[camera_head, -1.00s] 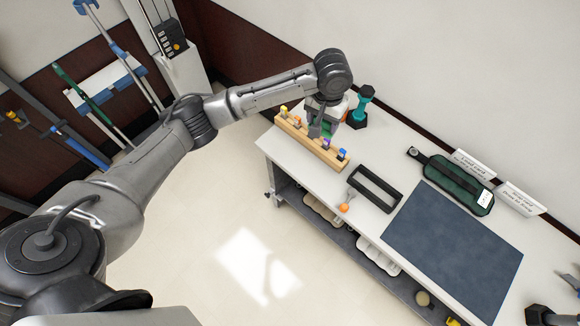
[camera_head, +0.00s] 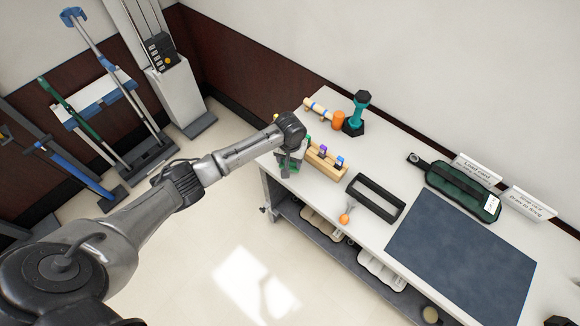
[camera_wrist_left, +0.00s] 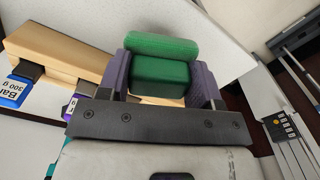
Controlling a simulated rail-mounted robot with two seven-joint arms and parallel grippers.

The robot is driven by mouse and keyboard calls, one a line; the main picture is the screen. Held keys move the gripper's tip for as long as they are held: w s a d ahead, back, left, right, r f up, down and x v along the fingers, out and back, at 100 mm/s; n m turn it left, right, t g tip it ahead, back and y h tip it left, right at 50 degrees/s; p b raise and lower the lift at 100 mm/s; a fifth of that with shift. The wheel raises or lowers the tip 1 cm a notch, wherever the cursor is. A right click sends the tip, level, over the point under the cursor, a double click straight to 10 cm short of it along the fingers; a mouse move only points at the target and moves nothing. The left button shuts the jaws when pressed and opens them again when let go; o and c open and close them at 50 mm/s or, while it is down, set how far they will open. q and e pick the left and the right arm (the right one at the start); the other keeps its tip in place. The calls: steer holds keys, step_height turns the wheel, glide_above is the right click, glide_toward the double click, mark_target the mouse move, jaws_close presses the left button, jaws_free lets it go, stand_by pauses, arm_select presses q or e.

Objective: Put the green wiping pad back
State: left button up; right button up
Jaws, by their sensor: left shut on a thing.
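The green wiping pad (camera_wrist_left: 160,75) is between the two purple-grey fingers of my left gripper (camera_wrist_left: 162,82) in the left wrist view. It has a dark green block and a lighter, textured green part along its far side. In the head view my left gripper (camera_head: 288,168) is at the left end of the worktable, beside the left end of a wooden rack. My wrist hides that end of the rack and most of the pad. My right gripper does not show clearly.
The wooden rack (camera_head: 325,162) holds small coloured pieces. A black open frame (camera_head: 376,196), a blue-grey mat (camera_head: 460,248) and a green pouch (camera_head: 462,190) lie to the right.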

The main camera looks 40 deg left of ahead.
mark_target(290, 166)
arm_select(q)
steer(key=shift+f+b, duration=0.4)
steer(key=shift+f, duration=1.6)
steer(key=shift+f, duration=0.15)
steer(key=o, duration=0.9)
